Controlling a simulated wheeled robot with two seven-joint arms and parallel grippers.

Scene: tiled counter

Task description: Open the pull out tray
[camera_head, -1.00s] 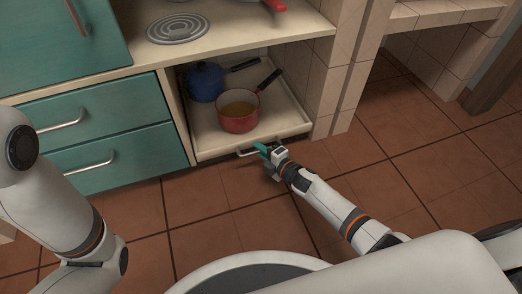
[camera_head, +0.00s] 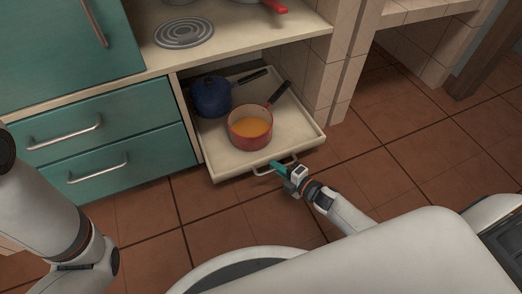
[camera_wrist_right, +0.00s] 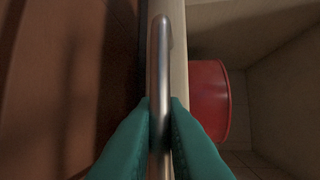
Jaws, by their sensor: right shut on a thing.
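The cream pull out tray (camera_head: 303,142) sticks out partway from the cabinet under the hob in the head view. Its metal bar handle (camera_head: 290,160) is on the front edge. My right gripper (camera_head: 277,167) is at that handle, with its teal fingers shut on the bar. In the right wrist view the two teal fingers (camera_wrist_right: 160,125) press on both sides of the metal handle (camera_wrist_right: 160,62). My left arm shows at the left edge of the head view, but its gripper is out of the picture.
A red pot (camera_head: 250,128) with orange contents and a blue lidded pot (camera_head: 211,97) stand in the tray. Teal drawers (camera_head: 95,155) are on the left. A tiled pillar (camera_head: 325,75) stands at the right. The tiled floor (camera_head: 400,150) is free on the right.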

